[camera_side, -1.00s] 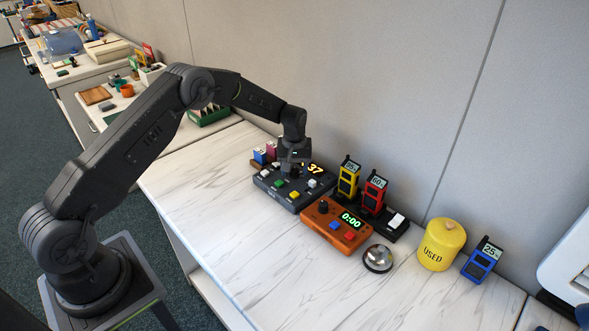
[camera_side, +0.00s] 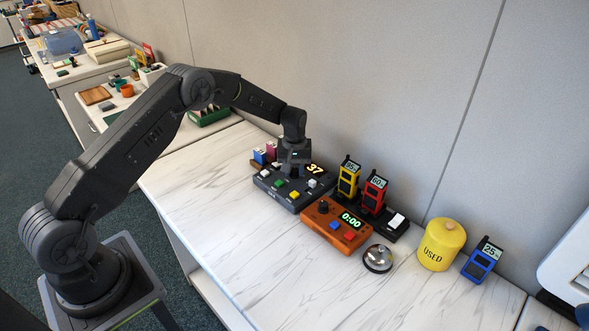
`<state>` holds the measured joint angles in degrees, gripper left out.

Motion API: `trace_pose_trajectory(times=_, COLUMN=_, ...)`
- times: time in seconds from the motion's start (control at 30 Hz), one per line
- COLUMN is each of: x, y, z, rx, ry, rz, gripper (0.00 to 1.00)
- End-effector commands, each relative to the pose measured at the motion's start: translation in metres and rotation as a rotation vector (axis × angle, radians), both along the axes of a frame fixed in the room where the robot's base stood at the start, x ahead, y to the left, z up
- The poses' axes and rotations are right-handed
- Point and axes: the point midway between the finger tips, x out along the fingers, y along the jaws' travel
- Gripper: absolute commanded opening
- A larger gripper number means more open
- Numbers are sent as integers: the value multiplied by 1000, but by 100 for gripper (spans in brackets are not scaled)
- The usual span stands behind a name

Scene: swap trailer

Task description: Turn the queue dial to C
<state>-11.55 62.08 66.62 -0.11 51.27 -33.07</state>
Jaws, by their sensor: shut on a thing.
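The dark grey control box (camera_side: 284,206) sits on the white table and shows an orange 37 display (camera_side: 314,169) and several coloured buttons. My gripper (camera_side: 294,170) points down at the back of this box, left of the display. It is shut on the queue dial, a dark knob mostly hidden by the fingers. The dial's letters and pointer are too small or hidden to read.
An orange timer box (camera_side: 337,223) reading 0:00 stands just right of the control box. Yellow (camera_side: 348,179) and red (camera_side: 374,193) handsets stand behind. A bell (camera_side: 377,259), a yellow USED canister (camera_side: 440,244) and a blue handset (camera_side: 482,260) are further right. The front table is clear.

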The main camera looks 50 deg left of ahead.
Motion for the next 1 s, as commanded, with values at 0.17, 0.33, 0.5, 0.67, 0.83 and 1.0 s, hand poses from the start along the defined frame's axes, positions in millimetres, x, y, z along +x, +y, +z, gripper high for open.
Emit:
trace_pose_trajectory(times=0.17, x=0, y=0, z=0, rx=0, ry=0, rz=-41, gripper=6)
trace_pose_trajectory(times=0.33, x=0, y=0, z=0, rx=2, ry=0, rz=-134, gripper=6)
trace_pose_trajectory(times=0.5, x=0, y=0, z=0, rx=2, ry=0, rz=-275, gripper=6)
trace_pose_trajectory(times=0.67, x=0, y=0, z=0, rx=2, ry=-1, rz=-426, gripper=6)
trace_pose_trajectory(times=0.83, x=0, y=0, z=0, rx=2, ry=-1, rz=-588, gripper=6)
trace_pose_trajectory(times=1.0, x=0, y=0, z=0, rx=2, ry=-1, rz=-748, gripper=6)
